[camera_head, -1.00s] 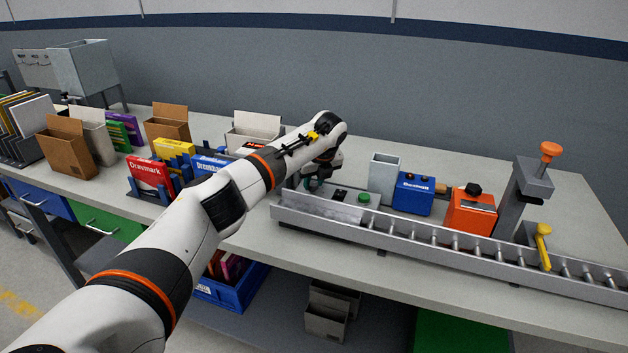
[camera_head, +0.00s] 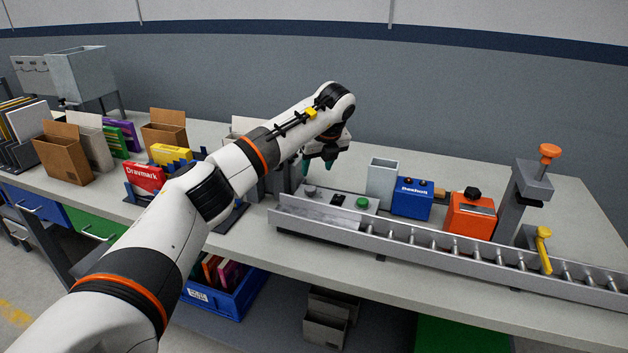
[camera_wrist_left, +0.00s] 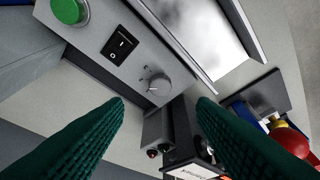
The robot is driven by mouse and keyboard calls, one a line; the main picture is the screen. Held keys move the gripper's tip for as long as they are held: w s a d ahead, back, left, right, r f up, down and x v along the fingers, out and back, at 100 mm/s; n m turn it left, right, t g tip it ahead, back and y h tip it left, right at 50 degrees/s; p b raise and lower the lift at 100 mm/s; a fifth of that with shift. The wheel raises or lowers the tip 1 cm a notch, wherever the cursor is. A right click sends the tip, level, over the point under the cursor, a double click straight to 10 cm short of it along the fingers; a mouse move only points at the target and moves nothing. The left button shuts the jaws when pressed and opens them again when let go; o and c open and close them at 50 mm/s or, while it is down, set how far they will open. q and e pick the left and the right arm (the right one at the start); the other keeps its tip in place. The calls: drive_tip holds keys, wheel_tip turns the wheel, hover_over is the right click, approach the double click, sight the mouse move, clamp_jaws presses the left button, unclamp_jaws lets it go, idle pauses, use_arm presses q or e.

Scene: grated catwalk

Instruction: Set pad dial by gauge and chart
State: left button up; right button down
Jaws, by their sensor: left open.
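The pad dial (camera_wrist_left: 159,85) is a small grey knob with a pointer mark on a grey panel (camera_wrist_left: 85,55), beside a black rocker switch (camera_wrist_left: 120,45) and a green button (camera_wrist_left: 68,10). In the head view the panel is at the left end of the roller conveyor, with its green button (camera_head: 362,202) showing. My left gripper (camera_head: 318,166) is open and empty above the panel's left end. In the left wrist view its dark green fingers (camera_wrist_left: 161,102) are spread, with the dial seen between and beyond their tips. I cannot make out a gauge or chart. My right gripper is not in view.
A grey open box (camera_head: 381,183), a blue device (camera_head: 411,199) and an orange device (camera_head: 470,214) stand behind the roller conveyor (camera_head: 440,246). A post with an orange knob (camera_head: 550,150) stands farther right. Boxes and book holders crowd the bench at left.

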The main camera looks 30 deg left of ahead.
use_arm(q)
drive_tip(key=v, duration=0.3)
drive_tip(key=shift+d+r, duration=0.1)
drive_tip(key=shift+r, duration=0.1)
idle(0.4)
